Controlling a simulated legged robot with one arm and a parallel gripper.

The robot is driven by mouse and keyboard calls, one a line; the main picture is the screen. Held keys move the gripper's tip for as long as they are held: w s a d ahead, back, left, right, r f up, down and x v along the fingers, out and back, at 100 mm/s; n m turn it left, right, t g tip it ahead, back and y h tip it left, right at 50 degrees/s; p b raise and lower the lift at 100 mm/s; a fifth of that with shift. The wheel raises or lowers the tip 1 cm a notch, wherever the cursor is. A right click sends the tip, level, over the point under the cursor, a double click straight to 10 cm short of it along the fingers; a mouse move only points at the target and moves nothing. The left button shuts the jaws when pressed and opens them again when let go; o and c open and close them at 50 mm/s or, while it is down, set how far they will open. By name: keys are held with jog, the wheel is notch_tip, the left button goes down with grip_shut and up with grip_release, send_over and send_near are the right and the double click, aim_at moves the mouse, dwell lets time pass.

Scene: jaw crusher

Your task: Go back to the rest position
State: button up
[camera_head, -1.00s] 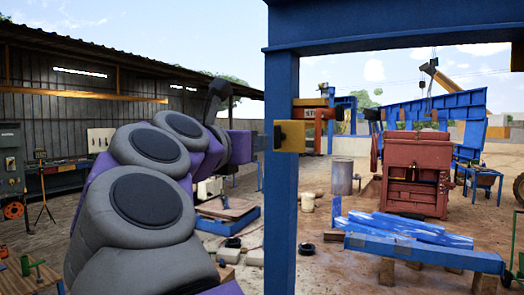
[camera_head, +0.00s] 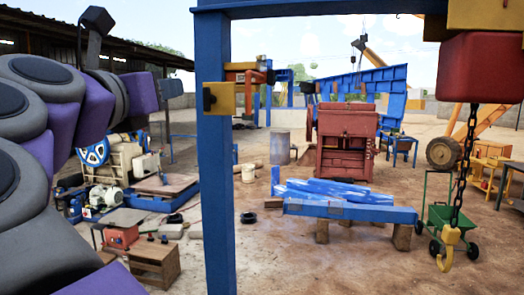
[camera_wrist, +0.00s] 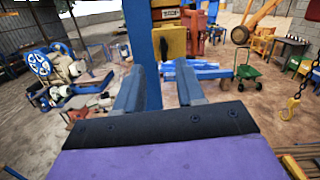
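My gripper (camera_wrist: 160,88) shows in the wrist view with its two grey fingers spread apart. Nothing is visible between the fingers except the background and a blue post. In the head view my purple and grey arm fills the left side, and the gripper's fingers cannot be made out there. The red jaw crusher (camera_head: 346,140) stands beyond the blue post, right of the picture's middle.
A blue post (camera_head: 216,150) with an overhead beam stands close in front. A chain hoist with a yellow hook (camera_head: 448,250) hangs at the right. A green cart (camera_head: 447,222) stands behind it. Blue beams (camera_head: 350,210) lie on wooden blocks. Open dirt lies between.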

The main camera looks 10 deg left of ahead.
jog(key=w+d+r+n+t+y+b, duration=0.25)
jog(key=n+t+y, duration=0.2)
jog(key=n, duration=0.45)
jog(key=w+d+f+n+g+y+b, duration=0.15)
jog(key=f+n+g+y, duration=0.35)
jog(key=f+n, duration=0.8)
jog(key=d+f+n+g+y+b, duration=0.25)
jog(key=f+n+g, duration=0.6)
jog(key=f, duration=0.65)
jog(key=s+d+f+n+g+h, duration=0.1)
jog(key=s+d+f, duration=0.15)
jog(key=f, duration=0.35)
jog(key=s+d+f+n+g+h+b, duration=0.1)
jog(key=d+f+n+h, duration=0.1)
jog(key=d+f, duration=0.35)
jog(key=s+d+f+n+g+h, duration=0.1)
jog(key=s+d+f, duration=0.1)
jog(key=f, duration=0.5)
jog(key=s+d+f+n+g+h+b, duration=0.1)
jog(key=s+d+f+g+h, duration=0.5)
jog(key=s+d+f, duration=1.5)
jog(key=s+g+b, duration=0.1)
jog(key=s+g, duration=0.2)
jog(key=shift+s+h, duration=0.2)
jog(key=shift+h, duration=0.1)
